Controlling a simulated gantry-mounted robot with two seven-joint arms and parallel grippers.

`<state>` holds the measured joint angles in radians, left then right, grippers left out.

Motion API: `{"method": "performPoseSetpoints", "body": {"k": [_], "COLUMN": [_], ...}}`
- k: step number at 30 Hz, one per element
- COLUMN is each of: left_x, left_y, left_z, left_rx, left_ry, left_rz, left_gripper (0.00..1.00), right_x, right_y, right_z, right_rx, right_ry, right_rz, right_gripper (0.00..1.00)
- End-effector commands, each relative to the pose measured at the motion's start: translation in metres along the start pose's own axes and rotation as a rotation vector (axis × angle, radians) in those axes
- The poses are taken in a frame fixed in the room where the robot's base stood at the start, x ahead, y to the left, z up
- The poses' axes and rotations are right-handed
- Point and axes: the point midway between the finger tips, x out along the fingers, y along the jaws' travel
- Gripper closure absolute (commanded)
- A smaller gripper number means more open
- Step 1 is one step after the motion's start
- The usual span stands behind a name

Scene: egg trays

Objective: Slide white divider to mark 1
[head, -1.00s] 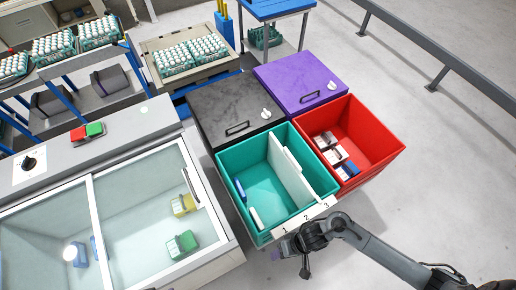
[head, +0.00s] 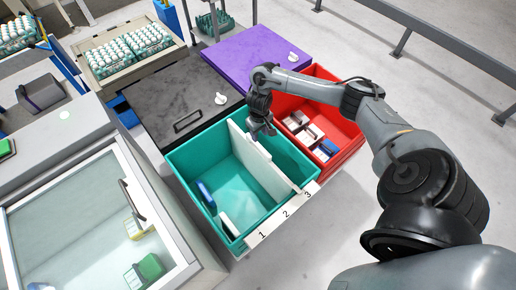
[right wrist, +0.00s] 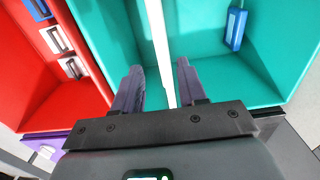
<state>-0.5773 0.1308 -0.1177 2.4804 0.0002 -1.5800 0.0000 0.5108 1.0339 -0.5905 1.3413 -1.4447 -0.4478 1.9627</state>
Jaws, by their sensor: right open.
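The white divider (head: 266,168) stands upright in the teal bin (head: 184,163), with its front end between marks 2 and 3, nearer 3. A pale label strip on the front rim carries mark 1 (head: 262,235), mark 2 (head: 286,214) and mark 3 (head: 308,195). My right gripper (head: 262,130) is over the divider's rear part. In the right wrist view, its open fingers (right wrist: 159,68) are on either side of the white divider (right wrist: 158,30). I cannot tell whether either finger touches it. My left gripper is out of view.
A blue item (head: 206,194) and a white item (head: 229,224) lie left of the divider in the teal bin. The red bin (head: 345,130) holds several small boxes. Black (head: 175,90) and purple (head: 255,48) lids are behind. A glass-topped cabinet (head: 75,215) is at left.

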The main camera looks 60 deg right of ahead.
Motion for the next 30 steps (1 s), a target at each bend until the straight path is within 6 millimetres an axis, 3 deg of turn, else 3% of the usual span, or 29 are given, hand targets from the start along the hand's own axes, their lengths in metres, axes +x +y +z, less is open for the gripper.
{"method": "performPoseSetpoints", "body": {"k": [15, 21, 30], "left_x": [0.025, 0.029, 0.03], "left_y": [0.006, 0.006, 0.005], "left_z": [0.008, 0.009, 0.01], "left_rx": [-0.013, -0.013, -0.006], "left_ry": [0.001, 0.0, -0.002], "left_rz": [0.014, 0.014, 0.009], "left_gripper": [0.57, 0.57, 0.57], "right_x": [0.08, 0.095, 0.098], "right_y": [-0.001, -0.001, -0.001], "right_z": [0.001, 0.001, 0.001], "right_rx": [0.001, 0.0, -0.001], "right_ry": [-0.002, -0.002, 0.0], "right_rz": [0.0, -0.001, 0.0], "right_gripper": [0.58, 0.58, 0.58]}}
